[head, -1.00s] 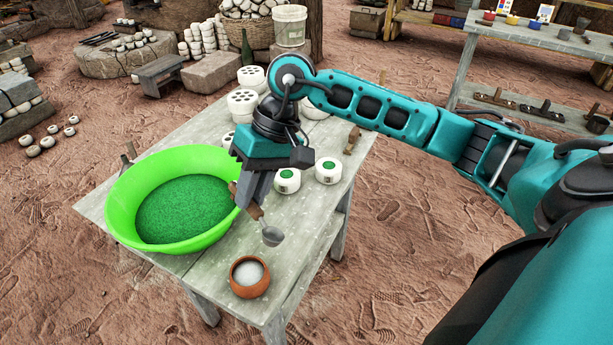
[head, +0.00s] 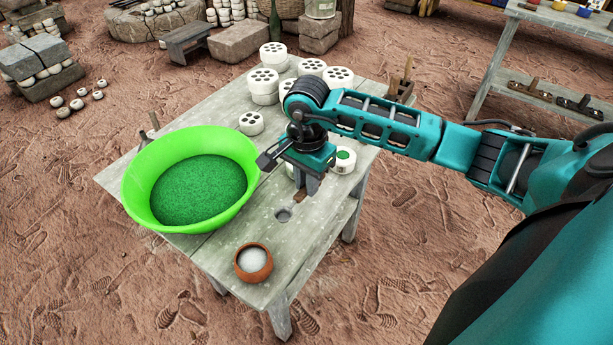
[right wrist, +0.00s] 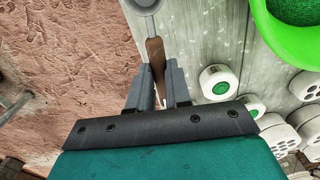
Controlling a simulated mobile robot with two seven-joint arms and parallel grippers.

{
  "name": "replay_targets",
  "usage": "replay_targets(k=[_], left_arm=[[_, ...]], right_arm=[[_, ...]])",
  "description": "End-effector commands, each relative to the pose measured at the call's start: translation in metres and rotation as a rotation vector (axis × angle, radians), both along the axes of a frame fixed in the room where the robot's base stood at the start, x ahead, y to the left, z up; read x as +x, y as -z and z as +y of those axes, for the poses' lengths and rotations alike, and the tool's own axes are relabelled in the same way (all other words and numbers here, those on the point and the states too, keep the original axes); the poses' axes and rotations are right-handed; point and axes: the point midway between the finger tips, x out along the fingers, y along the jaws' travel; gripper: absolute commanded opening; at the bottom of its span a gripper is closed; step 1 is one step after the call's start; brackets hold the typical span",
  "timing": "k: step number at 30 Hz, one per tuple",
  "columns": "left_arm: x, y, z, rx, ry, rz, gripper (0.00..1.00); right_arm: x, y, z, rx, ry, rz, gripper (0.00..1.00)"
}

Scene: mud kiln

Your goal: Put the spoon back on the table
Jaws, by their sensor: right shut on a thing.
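The spoon has a grey metal bowl (head: 284,214) and a brown wooden handle. My right gripper (head: 301,188) is shut on the handle. In the right wrist view the handle (right wrist: 156,58) lies between the two fingers (right wrist: 160,84), and the spoon's bowl is cut by the top edge. In the head view the spoon is low over the grey wooden table (head: 225,255), right of the green basin; I cannot tell whether it touches the tabletop. My left gripper is not in view.
A bright green basin (head: 140,202) of green grains stands at the table's left. A small clay pot (head: 253,264) of white grains is near the front edge. White perforated pieces (head: 264,84) stand at the back. Bare tabletop lies between the pot and my right gripper.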

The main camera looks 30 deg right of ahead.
Motion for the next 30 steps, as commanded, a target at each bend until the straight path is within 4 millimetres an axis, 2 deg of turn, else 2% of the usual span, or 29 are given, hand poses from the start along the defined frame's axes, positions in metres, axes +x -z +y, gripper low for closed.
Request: replay_targets(k=[21,25,30], left_arm=[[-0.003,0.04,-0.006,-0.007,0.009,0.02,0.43],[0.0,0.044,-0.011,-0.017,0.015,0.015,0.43],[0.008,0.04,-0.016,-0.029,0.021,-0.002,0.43]], right_arm=[[0.0,0.059,0.0,0.001,-0.004,-0.001,0.0],[0.0,0.071,0.0,-0.001,-0.005,-0.001,0.0],[0.0,0.082,0.0,0.001,-0.004,-0.002,0.0]])
